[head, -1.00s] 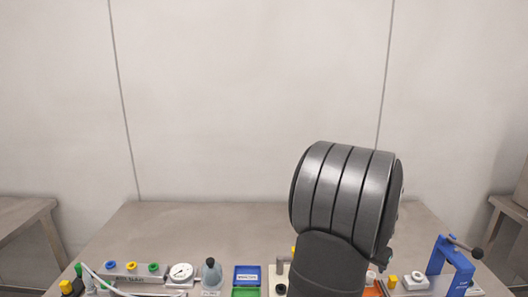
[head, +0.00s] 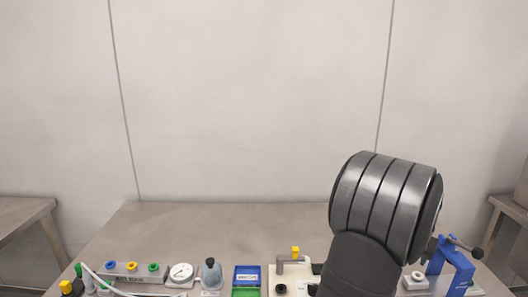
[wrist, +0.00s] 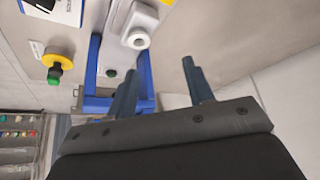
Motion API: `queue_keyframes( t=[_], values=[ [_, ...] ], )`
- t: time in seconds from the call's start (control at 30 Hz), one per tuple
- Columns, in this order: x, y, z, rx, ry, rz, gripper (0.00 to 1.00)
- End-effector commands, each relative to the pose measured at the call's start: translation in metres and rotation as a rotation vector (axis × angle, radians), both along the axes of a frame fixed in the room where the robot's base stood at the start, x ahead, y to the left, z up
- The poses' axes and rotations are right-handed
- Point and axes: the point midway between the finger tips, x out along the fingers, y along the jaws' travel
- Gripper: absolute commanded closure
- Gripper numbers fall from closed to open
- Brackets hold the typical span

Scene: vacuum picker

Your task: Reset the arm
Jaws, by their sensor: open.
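My gripper (wrist: 160,66) shows in the wrist view with its two dark fingers spread apart and nothing between them. In the head view my large dark arm link fills the right of the middle, and the gripper itself is hidden there. In the wrist view the blue frame (wrist: 148,82) lies close to the left finger in the picture; I cannot tell whether they touch. The blue press with a black-knobbed lever (head: 452,265) stands at the right of the table in the head view, partly behind my arm.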

Motion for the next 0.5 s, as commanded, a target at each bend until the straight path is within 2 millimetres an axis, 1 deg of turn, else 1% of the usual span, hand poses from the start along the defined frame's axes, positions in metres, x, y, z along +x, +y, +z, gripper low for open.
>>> queue_keyframes(
  t=[0.03,0.17,0.3,0.5],
  values=[
    [-0.004,-0.011,-0.001,0.001,-0.001,-0.004,0.53],
    [-0.011,-0.032,-0.002,-0.001,-0.003,-0.002,0.53],
    [-0.01,-0.031,-0.02,0.0,0.0,0.002,0.53],
    [-0.01,-0.031,-0.03,-0.002,-0.002,0.001,0.53]
  ],
)
